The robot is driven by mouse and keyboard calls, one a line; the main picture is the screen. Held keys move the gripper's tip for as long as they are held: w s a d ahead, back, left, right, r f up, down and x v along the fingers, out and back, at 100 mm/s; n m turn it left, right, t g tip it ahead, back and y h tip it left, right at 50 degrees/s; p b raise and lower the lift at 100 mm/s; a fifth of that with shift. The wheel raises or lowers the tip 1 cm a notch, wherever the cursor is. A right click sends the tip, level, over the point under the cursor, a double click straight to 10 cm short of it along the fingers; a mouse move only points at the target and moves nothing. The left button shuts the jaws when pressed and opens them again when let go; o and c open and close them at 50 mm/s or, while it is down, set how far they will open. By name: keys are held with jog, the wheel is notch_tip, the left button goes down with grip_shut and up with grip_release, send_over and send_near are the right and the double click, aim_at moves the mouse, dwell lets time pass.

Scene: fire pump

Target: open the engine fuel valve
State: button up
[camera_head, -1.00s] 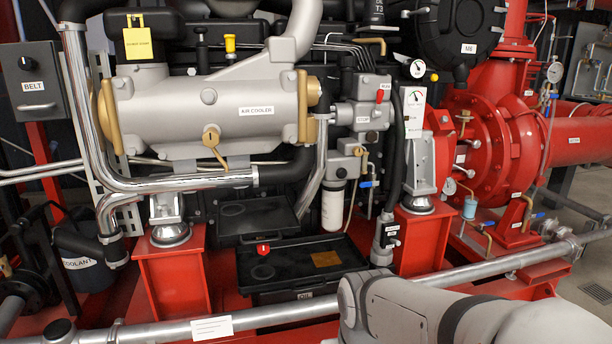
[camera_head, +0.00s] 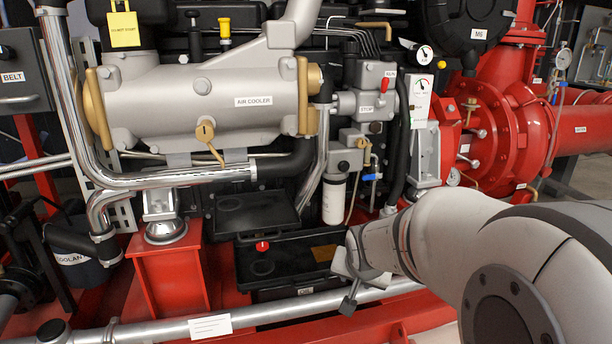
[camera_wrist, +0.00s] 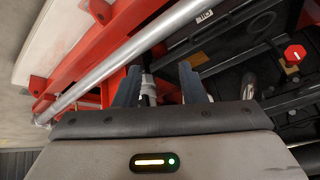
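No label reading "fuel" is legible, so I cannot tell for certain which valve is the engine fuel valve. A small valve with a blue lever (camera_head: 371,177) sits right of the white filter (camera_head: 333,203), below the run/stop unit (camera_head: 376,88) with its red lever. My gripper (camera_head: 352,290) is low in front of the engine, below and left of the blue lever, near the silver rail. In the wrist view my gripper (camera_wrist: 158,78) has its two dark fingers apart, with no visible contact on a valve. The blue lever is not identifiable there.
A silver rail (camera_head: 262,314) runs across the front. A black tray (camera_head: 284,264) with a red knob (camera_head: 262,246) lies behind it; a red knob also shows in the wrist view (camera_wrist: 294,54). The grey air cooler (camera_head: 215,103) is upper left. Red pump piping (camera_head: 500,130) stands right.

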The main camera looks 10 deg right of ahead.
jog(key=w+d+r+m+t+p, duration=0.1)
jog(key=w+d+r+m+t, duration=0.2)
jog(key=w, duration=0.4)
jog(key=w+d+r+m+t, duration=0.2)
jog(key=w+d+m+t, duration=0.1)
jog(key=w+d, duration=0.35)
jog(key=m+t+y+p, duration=0.1)
jog(key=m+t+y, duration=0.1)
jog(key=m+t, duration=0.35)
send_near(368, 178)
jog(key=w, duration=0.1)
jog(key=shift+n, duration=0.25)
jog(key=w+b, duration=0.2)
jog(key=w, duration=0.6)
jog(key=shift+f, duration=0.1)
